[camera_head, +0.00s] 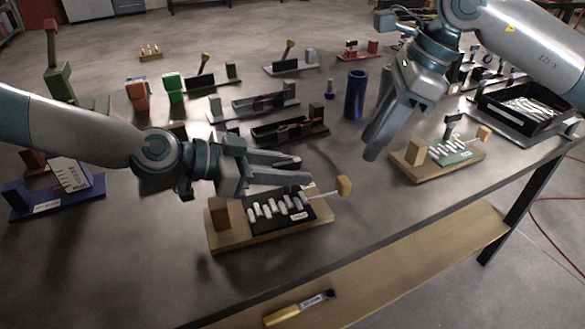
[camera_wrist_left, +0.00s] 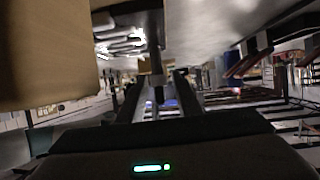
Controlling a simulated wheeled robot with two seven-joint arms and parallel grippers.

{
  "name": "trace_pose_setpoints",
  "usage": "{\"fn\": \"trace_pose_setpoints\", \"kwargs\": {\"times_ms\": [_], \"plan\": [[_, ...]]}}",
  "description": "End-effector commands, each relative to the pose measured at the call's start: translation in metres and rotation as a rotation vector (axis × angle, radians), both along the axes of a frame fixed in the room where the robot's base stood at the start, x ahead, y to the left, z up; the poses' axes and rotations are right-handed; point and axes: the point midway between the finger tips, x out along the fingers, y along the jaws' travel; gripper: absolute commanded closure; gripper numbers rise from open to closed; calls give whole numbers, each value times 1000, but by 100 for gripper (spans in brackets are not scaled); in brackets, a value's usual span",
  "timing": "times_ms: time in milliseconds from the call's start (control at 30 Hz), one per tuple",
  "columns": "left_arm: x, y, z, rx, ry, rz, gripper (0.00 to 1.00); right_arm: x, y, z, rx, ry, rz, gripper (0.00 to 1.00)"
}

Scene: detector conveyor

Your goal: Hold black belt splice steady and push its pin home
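The black belt splice (camera_head: 283,226) lies on a wooden base with white interlocking cleats across it and a small label. A wooden block (camera_head: 220,216) stands at its left end. Its pin (camera_head: 322,195) sticks out to the right and ends in a wooden knob (camera_head: 344,187). My left gripper (camera_head: 305,169) is above the back edge of the splice, fingers pointing right, with a gap between them and nothing seen held. Its fingers also show in the left wrist view (camera_wrist_left: 160,92). My right gripper (camera_head: 372,155) points down, right of and behind the knob, apart from it; its finger gap is unclear.
A similar green splice (camera_head: 455,155) on a wooden base stands to the right. A blue cylinder (camera_head: 355,95) and dark fixtures (camera_head: 290,130) stand behind. A black tray (camera_head: 530,98) is at the far right. A yellow-handled tool (camera_head: 300,307) lies on the lower shelf. The table's front strip is clear.

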Motion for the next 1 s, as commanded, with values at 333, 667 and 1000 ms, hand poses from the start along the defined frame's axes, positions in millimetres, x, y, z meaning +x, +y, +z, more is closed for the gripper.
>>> {"fn": "trace_pose_setpoints", "kwargs": {"times_ms": [333,667,1000], "plan": [[2,-5,-2,0,1,0,69,0,0,0,0,0,0,69],[2,-5,-2,0,1,0,100,0,0,0,0,0,0,76],[2,-5,-2,0,1,0,100,8,-4,-4,52,41,61,100]]}}
